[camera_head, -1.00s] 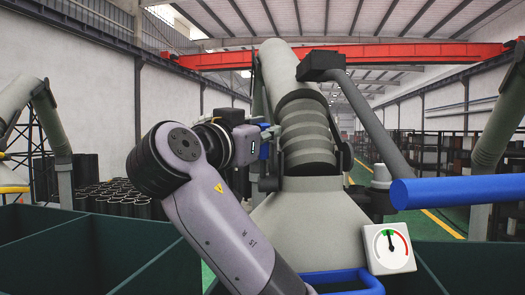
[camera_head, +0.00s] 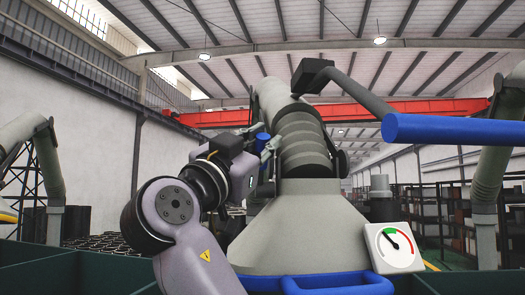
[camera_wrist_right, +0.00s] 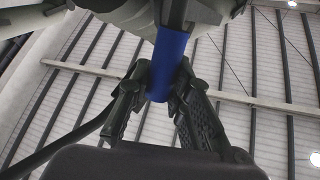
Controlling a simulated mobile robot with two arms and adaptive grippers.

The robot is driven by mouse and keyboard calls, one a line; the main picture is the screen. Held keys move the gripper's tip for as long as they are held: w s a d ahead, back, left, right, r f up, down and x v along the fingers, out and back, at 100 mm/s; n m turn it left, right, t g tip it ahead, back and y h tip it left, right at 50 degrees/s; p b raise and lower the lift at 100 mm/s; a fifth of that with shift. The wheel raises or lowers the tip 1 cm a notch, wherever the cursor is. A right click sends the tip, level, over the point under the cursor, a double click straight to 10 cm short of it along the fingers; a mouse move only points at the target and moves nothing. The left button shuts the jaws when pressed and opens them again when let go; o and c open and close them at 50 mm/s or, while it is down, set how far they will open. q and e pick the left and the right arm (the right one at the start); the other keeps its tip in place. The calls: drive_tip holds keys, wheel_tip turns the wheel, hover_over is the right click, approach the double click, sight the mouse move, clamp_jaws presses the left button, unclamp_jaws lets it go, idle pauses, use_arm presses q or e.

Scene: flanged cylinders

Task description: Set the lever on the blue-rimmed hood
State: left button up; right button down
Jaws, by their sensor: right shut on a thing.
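The grey conical hood (camera_head: 300,225) with a blue rim (camera_head: 262,284) fills the middle of the head view, below a ringed grey duct (camera_head: 303,140). My right gripper (camera_head: 267,150) is left of the duct, shut on a blue lever grip (camera_head: 262,139). The wrist view shows both fingers (camera_wrist_right: 162,92) touching the sides of the blue grip (camera_wrist_right: 167,62), near its free end. The lever's pivot is hidden. A white gauge (camera_head: 393,247) is at the hood's right; its needle points up-left, left of the green mark. My left gripper is not in view.
A grey rod (camera_head: 358,94) with a thick blue bar (camera_head: 455,130) reaches right from a dark box (camera_head: 311,76) on the duct. Dark green bin walls (camera_head: 40,275) line the bottom left. Shelves (camera_head: 440,210) stand far behind on the right.

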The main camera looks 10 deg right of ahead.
drive_tip(key=shift+f, duration=0.15)
drive_tip(key=c, duration=1.4)
unclamp_jaws()
drive_tip(key=shift+c, duration=0.2)
drive_tip(key=v, duration=1.2)
